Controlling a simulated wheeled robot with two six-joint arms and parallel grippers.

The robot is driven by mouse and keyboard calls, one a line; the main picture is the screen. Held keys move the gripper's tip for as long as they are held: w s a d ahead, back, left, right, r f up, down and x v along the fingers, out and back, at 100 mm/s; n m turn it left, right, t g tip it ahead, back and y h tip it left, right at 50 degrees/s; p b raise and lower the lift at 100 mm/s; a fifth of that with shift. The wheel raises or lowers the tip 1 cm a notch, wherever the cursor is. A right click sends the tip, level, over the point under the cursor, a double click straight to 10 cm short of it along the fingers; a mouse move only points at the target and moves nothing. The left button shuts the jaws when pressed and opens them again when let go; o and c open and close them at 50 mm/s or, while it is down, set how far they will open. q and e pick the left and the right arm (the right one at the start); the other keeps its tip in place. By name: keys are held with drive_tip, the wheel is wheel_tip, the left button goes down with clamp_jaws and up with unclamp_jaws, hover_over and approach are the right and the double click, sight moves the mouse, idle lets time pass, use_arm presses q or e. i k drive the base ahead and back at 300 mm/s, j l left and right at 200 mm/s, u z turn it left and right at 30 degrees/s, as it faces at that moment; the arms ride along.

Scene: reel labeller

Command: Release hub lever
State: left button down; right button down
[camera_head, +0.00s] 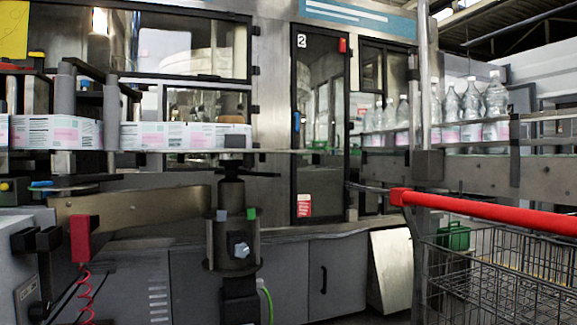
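A dark upright spindle (231,192) stands in front of the labelling machine, left of the picture's middle. Around its lower part is a grey drum-like hub (218,256) with a pale faceted knob (241,250) on its front. A green tab (251,213) and a grey-blue tab (222,215) sit at the hub's top edge. A thin black bar (262,174) sticks out to the right near the spindle's top; I cannot tell whether it is the hub lever. Neither of my grippers shows in this view.
A red-handled wire trolley (490,262) fills the lower right. A red handset (80,238) with a coiled cord hangs at left. Label-printed packs (160,136) line the left conveyor. Bottles (496,105) stand at right. A green cable (267,303) runs beside the spindle's foot.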

sight(243, 172)
drive_tip(key=i+l, duration=0.1)
drive_tip(key=i, duration=0.6)
drive_tip(key=i+l, duration=0.1)
drive_tip(key=i, duration=0.6)
drive_tip(key=z, duration=1.15)
